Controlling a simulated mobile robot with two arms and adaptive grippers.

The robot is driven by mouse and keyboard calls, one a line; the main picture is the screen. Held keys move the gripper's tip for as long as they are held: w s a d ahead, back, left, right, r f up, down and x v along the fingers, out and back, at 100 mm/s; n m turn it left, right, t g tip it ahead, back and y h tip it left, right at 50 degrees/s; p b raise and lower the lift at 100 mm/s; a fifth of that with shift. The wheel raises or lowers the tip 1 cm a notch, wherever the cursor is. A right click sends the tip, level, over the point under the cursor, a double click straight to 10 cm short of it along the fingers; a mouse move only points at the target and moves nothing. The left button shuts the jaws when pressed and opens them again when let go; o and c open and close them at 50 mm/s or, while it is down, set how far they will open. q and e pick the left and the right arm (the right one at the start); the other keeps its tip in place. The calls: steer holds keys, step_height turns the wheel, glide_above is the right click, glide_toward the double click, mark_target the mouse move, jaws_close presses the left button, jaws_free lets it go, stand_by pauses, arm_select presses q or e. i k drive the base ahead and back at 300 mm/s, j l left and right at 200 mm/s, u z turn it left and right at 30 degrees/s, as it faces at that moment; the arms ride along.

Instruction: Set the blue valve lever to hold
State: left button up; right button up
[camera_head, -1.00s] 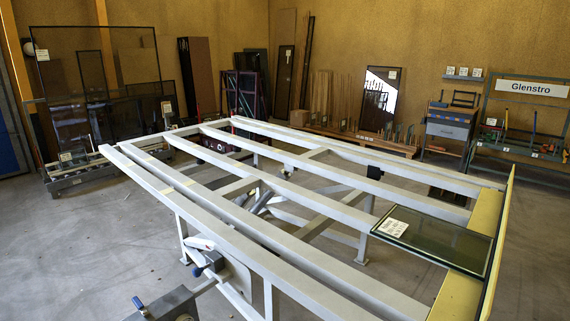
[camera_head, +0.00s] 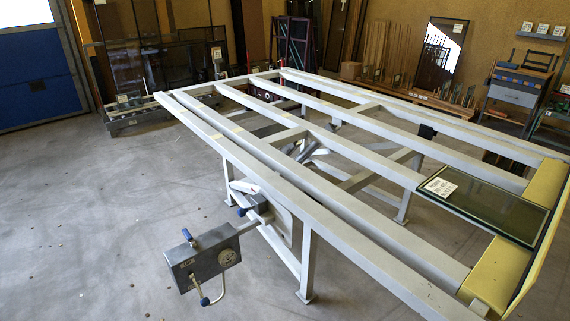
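A grey metal control box (camera_head: 203,258) is mounted beside the near left side of the tilting frame table (camera_head: 310,205). A short blue lever (camera_head: 190,237) stands up at the top of the box, leaning left. A white handle (camera_head: 243,187) and another blue knob (camera_head: 242,211) show behind the box on the table's side. I cannot tell which blue part is the valve lever, and no position markings are readable. Neither of my grippers is in view.
A dark glass pane (camera_head: 490,205) with a white label lies on the table's right end, near a yellow edge strip (camera_head: 496,272). Racks and panels line the back wall. The grey floor (camera_head: 90,225) left of the table and in front of the box is clear.

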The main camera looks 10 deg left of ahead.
mark_target(205, 301)
steer(key=u, duration=1.05)
